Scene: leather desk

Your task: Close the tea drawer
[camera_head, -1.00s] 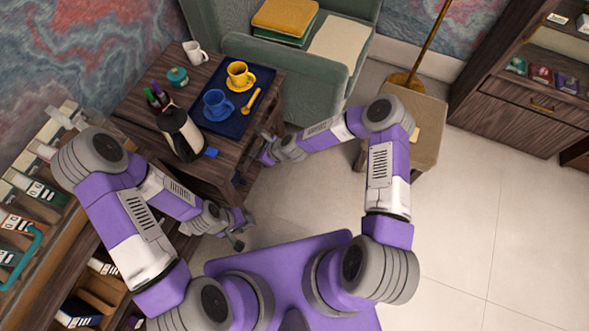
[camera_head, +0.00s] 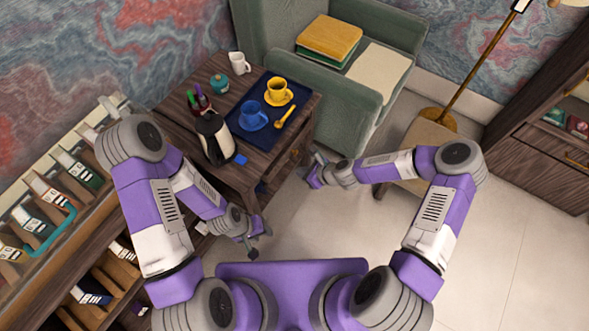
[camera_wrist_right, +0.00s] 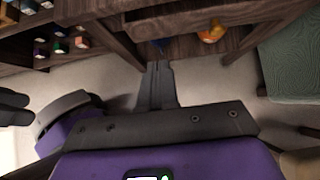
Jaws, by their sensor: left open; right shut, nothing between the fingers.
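The dark wooden side table (camera_head: 180,158) stands left of centre in the head view. In the right wrist view, a wooden front edge (camera_wrist_right: 228,50) runs below the table top, with an orange-yellow item (camera_wrist_right: 211,33) and a bit of blue behind it. This looks like the tea drawer standing partly open, but its depth is hard to judge. My right gripper (camera_head: 312,178) is shut and empty near the table's right side; in the wrist view its fingers (camera_wrist_right: 157,72) point at that edge, contact unclear. My left gripper (camera_head: 258,242) is open and empty below the table's near corner.
On the table are a blue tray (camera_head: 262,142) with blue and yellow cups, a kettle (camera_head: 214,138), a teal pot and a white mug. A green armchair (camera_head: 345,130) stands behind right. A shelf unit (camera_head: 50,225) is at left.

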